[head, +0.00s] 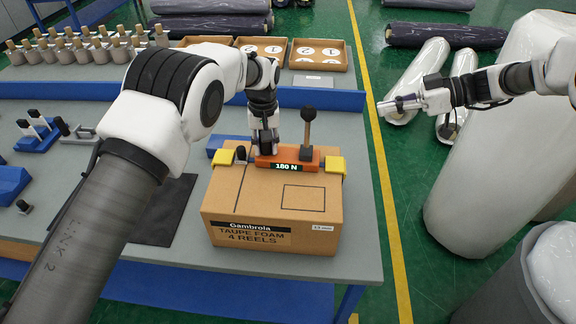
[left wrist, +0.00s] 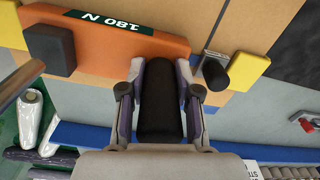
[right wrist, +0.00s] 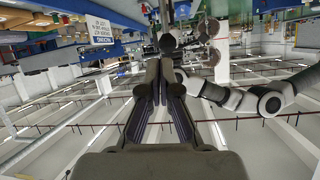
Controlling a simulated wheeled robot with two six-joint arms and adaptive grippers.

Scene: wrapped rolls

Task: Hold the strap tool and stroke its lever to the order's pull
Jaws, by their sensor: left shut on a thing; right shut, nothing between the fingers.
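An orange strap tool (head: 289,158) lies across the top of a cardboard box (head: 262,233). Its display reads 180 N. Its lever (head: 307,130) with a dark knob stands up near the tool's right end. Yellow corner pieces (head: 224,158) sit at the box edges on both sides of it. My left gripper (head: 265,147) is shut on the tool's black grip (left wrist: 160,100); the orange body (left wrist: 105,38) shows just beyond it in the left wrist view. My right gripper (head: 388,105) is shut and empty, held out to the right, away from the box and lever.
The box label reads Gambrola, taupe foam, 4 reels. Trays of discs (head: 261,51) and several capped pots (head: 60,50) stand behind a blue rail (head: 330,99).

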